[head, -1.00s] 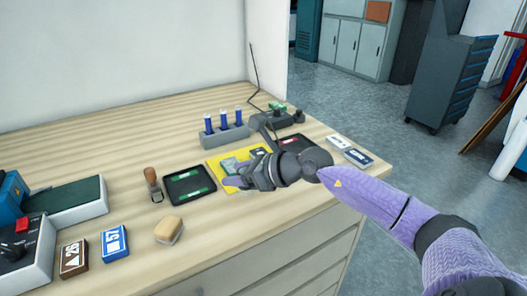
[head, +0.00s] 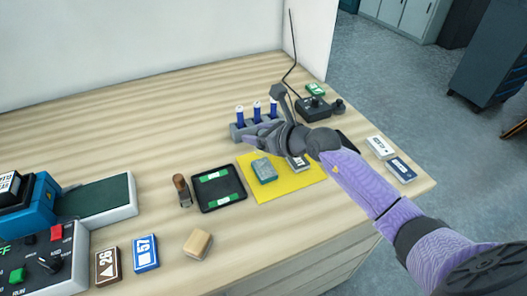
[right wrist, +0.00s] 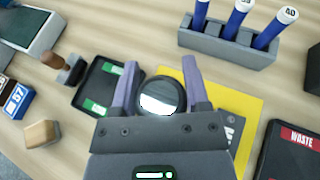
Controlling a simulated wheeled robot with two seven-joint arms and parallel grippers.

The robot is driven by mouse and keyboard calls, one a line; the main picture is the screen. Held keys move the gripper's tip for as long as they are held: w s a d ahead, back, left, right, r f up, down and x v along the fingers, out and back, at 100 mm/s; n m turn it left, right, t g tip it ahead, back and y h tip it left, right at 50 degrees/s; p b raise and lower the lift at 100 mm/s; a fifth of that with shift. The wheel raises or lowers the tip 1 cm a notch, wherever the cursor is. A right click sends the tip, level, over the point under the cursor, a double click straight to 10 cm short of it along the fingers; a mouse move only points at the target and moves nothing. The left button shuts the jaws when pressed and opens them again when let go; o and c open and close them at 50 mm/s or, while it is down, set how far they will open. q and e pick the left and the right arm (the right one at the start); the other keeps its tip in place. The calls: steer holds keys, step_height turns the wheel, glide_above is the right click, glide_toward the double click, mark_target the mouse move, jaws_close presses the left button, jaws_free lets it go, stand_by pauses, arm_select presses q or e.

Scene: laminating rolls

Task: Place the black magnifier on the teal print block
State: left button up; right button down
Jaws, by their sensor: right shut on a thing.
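My right gripper (head: 266,139) is above the table, behind the yellow mat (head: 300,184) in the head view. In the right wrist view its two purple fingers (right wrist: 161,85) are shut on the black magnifier (right wrist: 161,97), a round dark piece with a pale lens. I cannot make out the magnifier in the head view, where the hand hides it. The teal print block (head: 264,170) lies on the yellow mat, apart from the gripper. It does not show in the right wrist view. My left gripper is not in view.
A grey rack (head: 255,129) of blue-topped tubes stands close behind the hand. A second block (head: 298,163) lies on the mat, partly under my arm. A black tray (head: 219,188) and a wooden-handled stamp (head: 182,190) stand to the left. The waste tray (right wrist: 290,150) is at right.

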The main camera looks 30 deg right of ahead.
mark_target(259, 165)
step_height(259, 165, down, 6)
steer(key=b, duration=0.2)
steer(key=shift+f+b, duration=0.1)
steer(key=shift+b, duration=0.25)
steer(key=shift+f, duration=0.15)
steer(key=shift+s+r, duration=0.1)
steer(key=shift+r, duration=0.1)
steer(key=shift+f, duration=0.25)
steer(key=shift+c, duration=0.3)
jaws_free()
steer(key=shift+r, duration=0.1)
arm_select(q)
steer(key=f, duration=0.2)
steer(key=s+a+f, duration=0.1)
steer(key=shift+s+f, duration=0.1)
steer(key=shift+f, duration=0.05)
